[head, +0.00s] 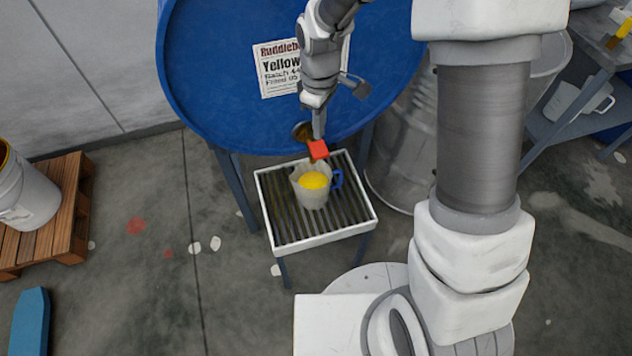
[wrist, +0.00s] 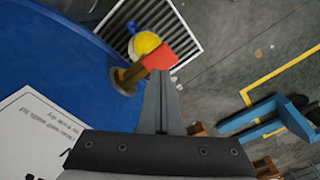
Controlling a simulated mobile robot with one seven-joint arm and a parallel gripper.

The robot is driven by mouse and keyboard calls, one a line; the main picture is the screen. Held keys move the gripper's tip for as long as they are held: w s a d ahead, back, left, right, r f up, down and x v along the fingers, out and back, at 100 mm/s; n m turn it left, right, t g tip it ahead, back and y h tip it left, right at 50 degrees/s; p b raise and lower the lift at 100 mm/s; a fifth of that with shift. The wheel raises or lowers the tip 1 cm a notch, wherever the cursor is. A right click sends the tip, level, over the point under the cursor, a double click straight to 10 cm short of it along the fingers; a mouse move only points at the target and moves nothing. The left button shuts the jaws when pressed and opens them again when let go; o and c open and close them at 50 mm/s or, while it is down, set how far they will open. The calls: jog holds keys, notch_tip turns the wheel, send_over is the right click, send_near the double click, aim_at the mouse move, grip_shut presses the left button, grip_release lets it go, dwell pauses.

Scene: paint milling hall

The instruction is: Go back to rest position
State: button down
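A blue drum (head: 210,75) with a white "Yellow" label (head: 279,70) lies on its side. A brass tap (wrist: 125,80) with a red handle (head: 318,150) sticks out low on its front. The handle also shows in the wrist view (wrist: 160,58). A translucent jug (head: 312,196) with a blue handle stands upright on a slatted stand (head: 262,205) below the tap, with yellow paint (head: 313,181) in it. My gripper (head: 318,134) is right by the red handle. In the wrist view its fingers (wrist: 160,80) are together; I cannot tell whether they touch the handle.
A white bucket (head: 30,198) stands on a wooden pallet (head: 65,230) at the left. A grey metal drum (head: 405,145) is right of the stand. A shelf with a white jug (head: 580,100) is at the far right. Open floor lies left of the stand.

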dwell(0.4)
jog(key=s+d+r+m+t+p, duration=0.1)
jog(key=s+d+r+m+t, duration=0.1)
jog(key=s+d+r+m, duration=0.2)
jog(key=s+d+r+m+t+p, duration=0.1)
jog(key=s+d+r+m, duration=0.3)
jog(key=s+r, duration=0.4)
jog(key=s+d+r+m+t+p, duration=0.2)
jog(key=s+d+r+m, duration=0.2)
jog(key=r, duration=1)
jog(key=s, duration=0.2)
jog(key=shift+s+d+r+t+p, duration=0.25)
jog(key=shift+s+t+p, duration=0.05)
jog(key=shift+s, duration=0.05)
dwell(0.7)
